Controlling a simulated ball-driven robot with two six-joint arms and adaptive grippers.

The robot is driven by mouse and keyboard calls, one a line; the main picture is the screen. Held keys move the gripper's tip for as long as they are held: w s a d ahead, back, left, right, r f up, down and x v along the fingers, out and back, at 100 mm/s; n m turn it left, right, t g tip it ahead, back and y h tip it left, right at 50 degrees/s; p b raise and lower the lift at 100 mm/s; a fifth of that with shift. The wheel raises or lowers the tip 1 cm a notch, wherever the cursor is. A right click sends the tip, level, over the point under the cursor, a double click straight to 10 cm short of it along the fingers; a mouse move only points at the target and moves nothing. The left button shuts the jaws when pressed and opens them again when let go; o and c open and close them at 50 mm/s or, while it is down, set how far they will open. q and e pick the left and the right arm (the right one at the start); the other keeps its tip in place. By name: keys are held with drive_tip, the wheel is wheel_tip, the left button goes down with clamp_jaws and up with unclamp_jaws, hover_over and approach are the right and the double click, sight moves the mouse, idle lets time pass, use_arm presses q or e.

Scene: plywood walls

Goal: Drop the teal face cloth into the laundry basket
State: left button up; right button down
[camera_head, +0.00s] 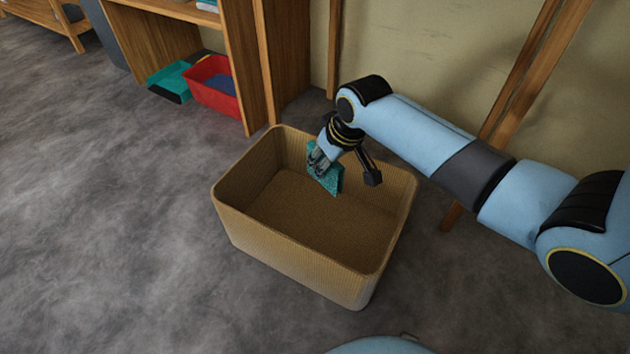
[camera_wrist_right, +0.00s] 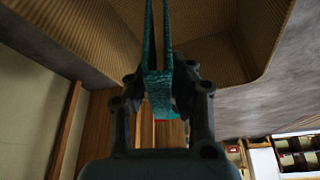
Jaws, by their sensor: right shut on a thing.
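The teal face cloth (camera_head: 328,181) hangs from my right gripper (camera_head: 319,162), which is shut on it. The cloth is over the opening of the woven tan laundry basket (camera_head: 290,262), toward its back part. In the right wrist view the cloth (camera_wrist_right: 157,85) shows between the fingers (camera_wrist_right: 158,70), with the basket's ribbed wall (camera_wrist_right: 70,40) beyond it. The basket stands upright on the floor and its visible inside is empty. How far the cloth is above the basket's bottom is hard to tell. My left gripper is not in view.
A wooden shelf (camera_head: 243,60) stands behind the basket. A red bin (camera_head: 213,88) and a teal bin (camera_head: 170,80) sit at its foot. A plywood wall with slanted wooden posts (camera_head: 525,70) is behind my right arm. The grey floor (camera_head: 100,220) to the left is clear.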

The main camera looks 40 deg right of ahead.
drive_tip(key=c, duration=1.1)
unclamp_jaws()
drive_tip(key=shift+c, duration=0.2)
drive_tip(key=v, duration=1.2)
